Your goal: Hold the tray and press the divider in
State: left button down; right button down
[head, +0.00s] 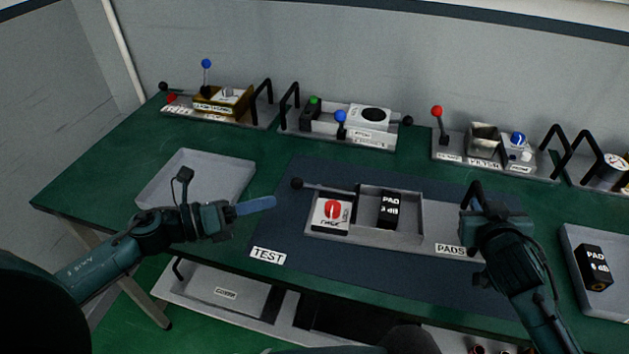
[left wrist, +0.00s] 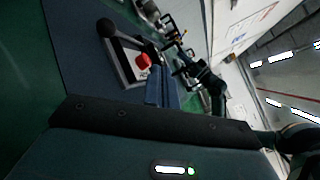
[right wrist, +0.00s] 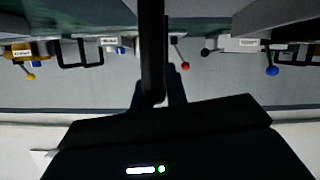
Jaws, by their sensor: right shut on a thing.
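The grey tray labelled PADS (head: 455,235) lies on the dark blue mat. A black PAD 3 dB block (head: 388,210) stands in its compartment. Left of the block is a white plate with a red LOCK knob (head: 331,208), and a black ball-ended lever (head: 322,187) runs behind it. I cannot tell which part is the divider. My right gripper (head: 478,208) is shut on the tray's black handle (right wrist: 152,45) at its right end. My left gripper (head: 256,205) is empty, its blue fingers together, left of the tray and apart from it; the fingers also show in the left wrist view (left wrist: 162,88).
An empty grey bin (head: 205,168) lies at the left behind my left arm. Another bin at the right holds a PAD block (head: 593,268). Several handled modules with levers line the back edge. A TEST label (head: 267,256) marks the mat's front left, which is clear.

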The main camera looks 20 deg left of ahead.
pick_arm(q)
jog(key=w+a+r+m+g+y, duration=0.2)
jog(key=w+a+m+g+y, duration=0.15)
jog(key=w+a+m, duration=0.7)
jog(key=shift+w+d+f+m+g, duration=0.15)
jog(key=shift+d+f+m, duration=0.25)
jog(key=shift+d+f, duration=0.95)
jog(key=shift+w+d+f+m, duration=0.2)
jog(key=shift+d+f+m, duration=0.15)
jog(key=shift+d+f, duration=0.95)
jog(key=shift+w+d+f+m+g, duration=0.15)
jog(key=shift+d+f+m, duration=0.45)
jog(key=shift+d, duration=1.2)
jog(key=shift+f, duration=0.25)
jog(key=shift+d, duration=0.2)
